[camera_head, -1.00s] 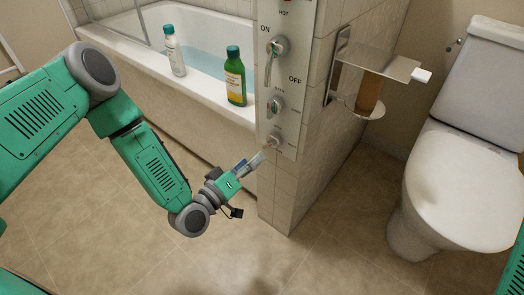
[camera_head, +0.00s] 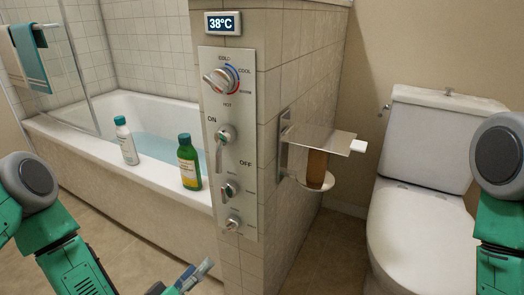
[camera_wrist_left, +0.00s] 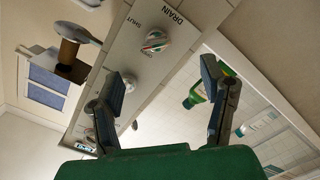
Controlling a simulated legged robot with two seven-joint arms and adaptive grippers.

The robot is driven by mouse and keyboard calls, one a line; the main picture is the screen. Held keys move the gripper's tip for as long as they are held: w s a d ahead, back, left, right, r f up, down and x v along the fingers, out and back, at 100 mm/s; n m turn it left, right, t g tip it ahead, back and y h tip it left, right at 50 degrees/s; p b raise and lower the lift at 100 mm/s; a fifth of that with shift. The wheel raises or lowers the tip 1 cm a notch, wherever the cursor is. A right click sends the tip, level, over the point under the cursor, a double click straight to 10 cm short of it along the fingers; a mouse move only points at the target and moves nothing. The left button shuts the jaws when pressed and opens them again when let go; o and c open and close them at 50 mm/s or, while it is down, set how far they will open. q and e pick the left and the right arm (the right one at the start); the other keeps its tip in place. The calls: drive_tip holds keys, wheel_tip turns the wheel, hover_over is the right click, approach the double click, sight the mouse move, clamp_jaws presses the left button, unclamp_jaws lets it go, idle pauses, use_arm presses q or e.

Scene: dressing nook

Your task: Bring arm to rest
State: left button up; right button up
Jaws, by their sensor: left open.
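My left arm comes in at the lower left of the head view, with my left gripper (camera_head: 195,274) at the bottom edge, partly cut off. It is below and left of the panel's bottom knob (camera_head: 233,223), apart from it. In the left wrist view my left gripper (camera_wrist_left: 165,82) has its two fingers spread, with nothing between them. Beyond the fingers is the control panel, with its drain knob (camera_wrist_left: 156,41) in view. Part of my right arm shows at the right edge of the head view; its gripper is out of the picture.
The control panel (camera_head: 207,152) is on a tiled wall under a 38°C display (camera_head: 223,23). A white bottle (camera_head: 127,145) and a green bottle (camera_head: 188,165) stand on the bathtub rim (camera_head: 80,142). A paper holder (camera_head: 325,140) juts out near the toilet (camera_head: 420,225).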

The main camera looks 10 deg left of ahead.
use_arm(q)
drive_tip(key=s+d+f+m+g, duration=0.3)
drive_tip(key=s+f+m+g, duration=0.1)
drive_tip(key=s+f+g, duration=0.5)
drive_tip(key=s+a+f+m+g+y, duration=0.2)
drive_tip(key=s+a+g+y, duration=0.15)
drive_tip(key=s, duration=0.45)
drive_tip(key=s+a+r+g+y+p, duration=0.1)
drive_tip(key=s+a+r+g+y, duration=0.2)
drive_tip(key=s+a, duration=0.45)
wheel_tip(320, 180, up, 12)
drive_tip(key=p, duration=1.3)
drive_tip(key=shift+d, duration=0.4)
drive_tip(key=shift+w, duration=0.1)
